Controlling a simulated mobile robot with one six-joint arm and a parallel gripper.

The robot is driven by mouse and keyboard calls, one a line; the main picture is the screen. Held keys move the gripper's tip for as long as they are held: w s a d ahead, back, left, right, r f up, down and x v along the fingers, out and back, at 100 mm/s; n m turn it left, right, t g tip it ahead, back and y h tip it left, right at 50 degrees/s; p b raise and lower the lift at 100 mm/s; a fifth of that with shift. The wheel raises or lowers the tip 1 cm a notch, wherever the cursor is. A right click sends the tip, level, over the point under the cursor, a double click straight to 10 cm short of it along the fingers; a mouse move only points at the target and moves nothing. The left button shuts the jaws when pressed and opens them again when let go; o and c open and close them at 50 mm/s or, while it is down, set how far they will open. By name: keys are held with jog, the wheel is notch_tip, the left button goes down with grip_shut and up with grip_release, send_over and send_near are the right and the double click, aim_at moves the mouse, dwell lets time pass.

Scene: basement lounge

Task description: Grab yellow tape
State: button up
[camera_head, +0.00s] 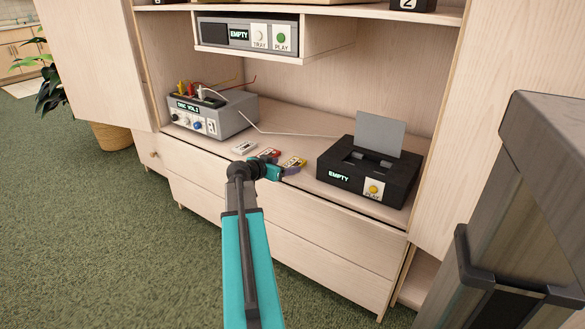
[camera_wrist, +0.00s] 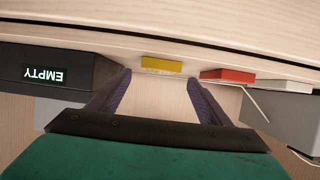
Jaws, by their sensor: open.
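The yellow tape (camera_head: 293,164) lies on the wooden cabinet shelf, left of the black player marked EMPTY. In the wrist view the yellow tape (camera_wrist: 162,64) lies ahead, between the lines of the two fingers and a little beyond their tips. My gripper (camera_head: 290,170) reaches over the shelf's front edge, close to the tape. In the wrist view my gripper (camera_wrist: 162,75) is open, with nothing between its fingers. In the head view my gripper partly covers the tapes' near side.
A red tape (camera_head: 270,154) and a white tape (camera_head: 243,147) lie left of the yellow one. The black player (camera_head: 345,185) stands close on the right, the grey box (camera_head: 232,115) with cables at the left. A grey player (camera_head: 213,34) is above. Drawers are below the shelf.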

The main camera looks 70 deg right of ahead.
aim_at(294, 162)
jog(key=shift+d, duration=0.1)
jog(key=shift+b+x, duration=0.8)
jog(key=shift+x, duration=1.75)
jog(key=shift+r, duration=0.1)
jog(key=c, duration=1.1)
jog(key=shift+r, duration=0.15)
jog(key=shift+c, duration=0.2)
notch_tip(294, 162, up, 10)
jog(key=p, duration=0.3)
